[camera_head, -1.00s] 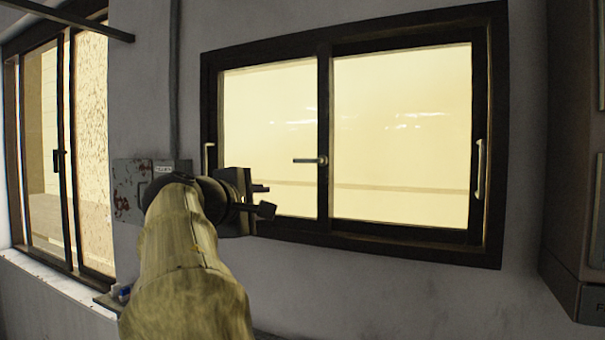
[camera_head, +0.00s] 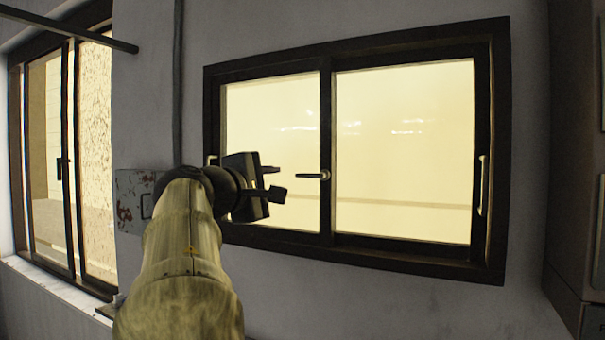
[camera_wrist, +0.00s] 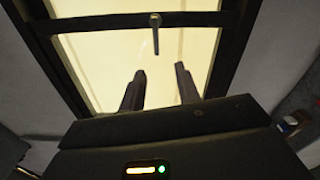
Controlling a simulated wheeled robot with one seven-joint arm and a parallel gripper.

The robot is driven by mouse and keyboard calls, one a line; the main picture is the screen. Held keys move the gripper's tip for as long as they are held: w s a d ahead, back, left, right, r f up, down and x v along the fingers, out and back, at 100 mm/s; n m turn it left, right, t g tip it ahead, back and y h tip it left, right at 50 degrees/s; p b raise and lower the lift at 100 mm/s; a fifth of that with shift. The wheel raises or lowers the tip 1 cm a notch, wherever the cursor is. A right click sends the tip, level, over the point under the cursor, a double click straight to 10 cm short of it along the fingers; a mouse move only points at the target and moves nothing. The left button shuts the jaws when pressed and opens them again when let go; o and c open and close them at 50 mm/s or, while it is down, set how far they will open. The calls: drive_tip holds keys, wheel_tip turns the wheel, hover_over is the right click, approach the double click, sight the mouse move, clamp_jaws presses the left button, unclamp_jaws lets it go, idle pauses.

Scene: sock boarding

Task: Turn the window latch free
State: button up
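The window latch (camera_head: 314,175) is a short lever on the dark middle post of the window (camera_head: 326,130). Its handle points left, roughly level, over the left pane. In the wrist view the latch (camera_wrist: 155,35) hangs from the dark bar, its handle pointing toward my gripper. My gripper (camera_head: 277,182) is in front of the left pane, to the left of the latch and apart from it. In the wrist view its two fingers (camera_wrist: 160,80) stand apart with nothing between them, the handle's tip lying beyond the gap.
The window frame has pale pull handles at its right side (camera_head: 484,185) and left side. A second window (camera_head: 70,160) is at the far left. A grey, rust-marked box (camera_head: 130,203) is on the wall behind my arm. A grey cabinet (camera_head: 575,210) stands at the right edge.

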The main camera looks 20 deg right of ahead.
sight(312, 175)
drive_tip(key=p+x, duration=0.7)
drive_tip(key=x, duration=0.6)
drive_tip(key=shift+w+d, duration=0.15)
drive_tip(key=shift+w, duration=0.05)
